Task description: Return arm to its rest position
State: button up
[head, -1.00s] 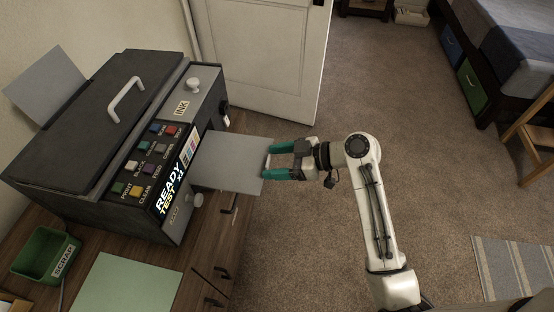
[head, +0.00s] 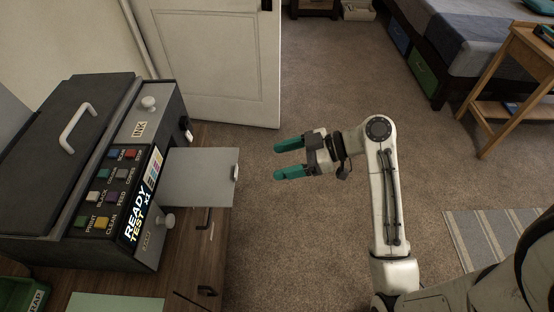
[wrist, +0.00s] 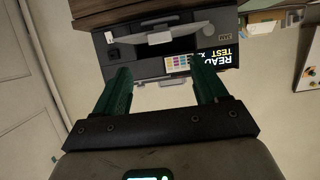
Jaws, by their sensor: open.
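My gripper (head: 277,160) is open and empty, its two green fingers pointing left over the carpet. A gap of bare carpet shows between its fingertips and the grey output tray (head: 195,178) of the dark printer (head: 60,140). The tray has a small pale knob (head: 235,172) at its right edge. My white arm bends at a round joint to the right of the gripper. In the wrist view, both green fingers (wrist: 158,68) are spread with nothing between them, and the printer's lit READY TEST panel (wrist: 205,58) is ahead.
The printer stands on a wooden cabinet (head: 205,250) with dark handles. A white door (head: 210,60) is behind. A bed (head: 470,50), a wooden side table (head: 515,75) and a striped rug (head: 490,240) are on the right. Open carpet (head: 320,80) lies between.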

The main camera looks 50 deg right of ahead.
dwell(0.5)
jog(key=s+a+f+m+g+h+p, duration=0.2)
jog(key=s+a+f+m+g, duration=0.1)
jog(key=s+a+f+g, duration=0.3)
jog(key=s+a+f+m+g+h+p, duration=0.1)
jog(key=s+m+g+h, duration=0.1)
jog(key=s+h, duration=0.1)
jog(key=s+a+f+m+g+h+p, duration=0.1)
jog(key=s+a+f+m+h, duration=0.1)
jog(key=s, duration=0.4)
jog(key=shift+m+g+h, duration=0.3)
jog(key=shift+g+h, duration=0.1)
jog(key=shift+h, duration=0.1)
